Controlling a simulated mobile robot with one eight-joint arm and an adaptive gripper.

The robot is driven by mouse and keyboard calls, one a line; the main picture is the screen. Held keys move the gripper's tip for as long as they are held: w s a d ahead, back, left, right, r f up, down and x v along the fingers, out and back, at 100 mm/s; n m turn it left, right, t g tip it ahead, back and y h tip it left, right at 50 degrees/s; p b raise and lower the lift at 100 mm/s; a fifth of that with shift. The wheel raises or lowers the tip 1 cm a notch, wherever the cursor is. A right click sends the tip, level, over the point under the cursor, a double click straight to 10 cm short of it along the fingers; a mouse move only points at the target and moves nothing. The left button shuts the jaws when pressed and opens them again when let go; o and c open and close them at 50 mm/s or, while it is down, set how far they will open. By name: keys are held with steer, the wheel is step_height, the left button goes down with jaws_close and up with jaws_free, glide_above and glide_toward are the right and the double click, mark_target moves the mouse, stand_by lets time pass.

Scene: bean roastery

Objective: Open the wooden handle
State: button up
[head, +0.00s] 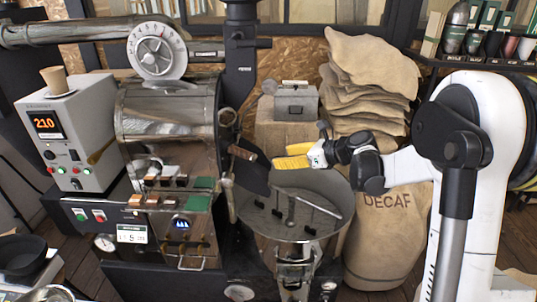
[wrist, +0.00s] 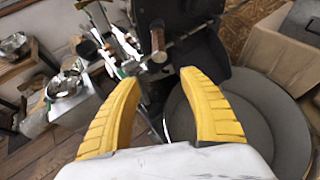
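The wooden handle (head: 243,153) is a short brown grip on the front of the metal roaster drum (head: 165,108), just above a dark chute plate. In the wrist view the wooden handle (wrist: 158,43) stands ahead of my fingers, roughly centred between the tips. My gripper (head: 279,157) has yellow fingers and hovers above the round cooling tray, to the right of the handle and apart from it. In the wrist view my gripper (wrist: 156,72) has its fingers spread wide, with nothing between them.
The round cooling tray (head: 330,184) with stirring arms lies below my gripper. Folded burlap sacks (head: 368,75) and a full DECAF sack (head: 385,245) stand behind and to the right. A control box (head: 75,135) stands left of the drum. A shelf with bags and cups is at top right.

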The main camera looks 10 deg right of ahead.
mark_target(234, 150)
steer(key=w+a+f+t+y, duration=0.1)
steer(key=w+a, duration=0.1)
steer(key=w+a+f+n+t+y+p, duration=0.1)
steer(key=w+a+f, duration=0.1)
steer(key=w+a+f+n+t+y, duration=0.1)
steer(key=w+a+f, duration=0.1)
steer(key=w+a, duration=0.1)
steer(key=shift+a+p, duration=0.1)
steer(key=shift+p, duration=0.3)
steer(key=shift+w+a+f+t+y, duration=0.1)
steer(key=shift+a+f+t+y, duration=0.05)
steer(key=shift+a+t+y, duration=0.2)
steer(key=b+x, duration=0.1)
steer(key=x, duration=0.9)
steer(key=shift+w+a+f, duration=0.1)
steer(key=shift+w+a, duration=0.05)
steer(key=shift+w, duration=0.1)
